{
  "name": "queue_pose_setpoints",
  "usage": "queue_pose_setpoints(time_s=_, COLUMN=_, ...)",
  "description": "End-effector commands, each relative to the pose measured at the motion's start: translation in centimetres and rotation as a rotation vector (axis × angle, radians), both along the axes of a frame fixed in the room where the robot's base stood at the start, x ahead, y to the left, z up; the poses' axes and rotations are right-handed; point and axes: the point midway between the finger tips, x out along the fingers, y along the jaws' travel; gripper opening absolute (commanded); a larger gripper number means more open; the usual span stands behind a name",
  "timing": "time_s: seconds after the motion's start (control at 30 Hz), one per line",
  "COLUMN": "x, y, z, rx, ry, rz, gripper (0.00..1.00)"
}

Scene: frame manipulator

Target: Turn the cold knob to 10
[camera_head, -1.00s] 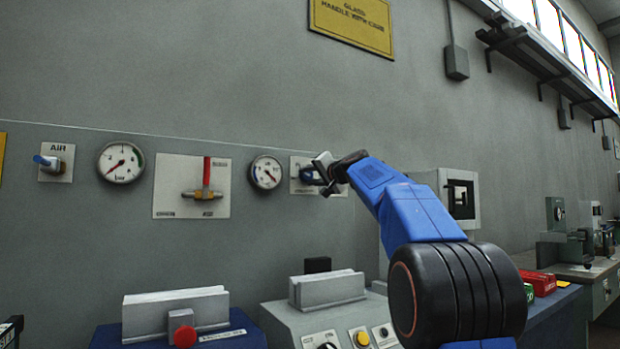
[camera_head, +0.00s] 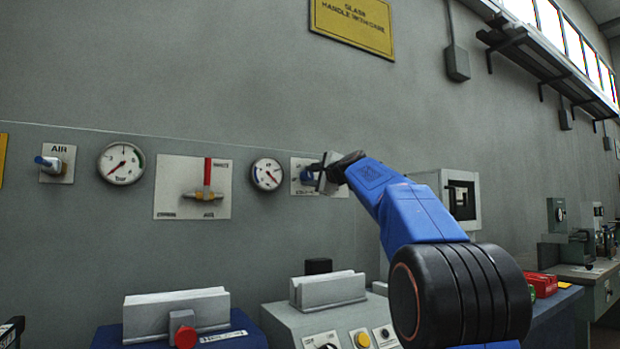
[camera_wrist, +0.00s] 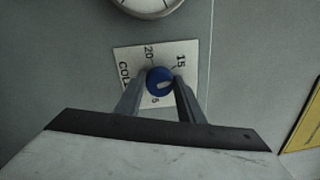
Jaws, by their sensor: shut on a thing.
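The cold knob (camera_wrist: 160,82) is a round blue knob with a pale pointer mark, on a white plate (camera_wrist: 128,62) lettered COLD with 20, 15 and 5 readable in the wrist view. My gripper (camera_wrist: 160,88) has one finger on each side of the knob and is shut on it. In the head view my gripper (camera_head: 326,174) is at the wall and covers part of the plate (camera_head: 300,163). A bit of the blue knob (camera_head: 306,176) shows left of the fingers. The number 10 is not readable.
A round gauge (camera_head: 267,174) is just left of the plate. A red-handled valve (camera_head: 207,172) and a blue AIR knob (camera_head: 48,163) are farther left. A grey-white box (camera_head: 450,188) is on the right. Machines with buttons stand below.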

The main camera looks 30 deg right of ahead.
Motion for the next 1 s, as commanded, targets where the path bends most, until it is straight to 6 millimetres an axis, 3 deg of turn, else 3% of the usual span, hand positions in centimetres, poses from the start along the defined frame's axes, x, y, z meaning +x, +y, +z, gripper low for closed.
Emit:
queue_pose_setpoints(time_s=0.6, x=0.05, y=-0.11, z=0.11, rx=0.566, ry=0.022, rz=-0.001, gripper=0.12)
queue_pose_setpoints(time_s=1.0, x=0.07, y=-0.18, z=0.13, rx=0.795, ry=0.030, rz=0.000, gripper=0.12)
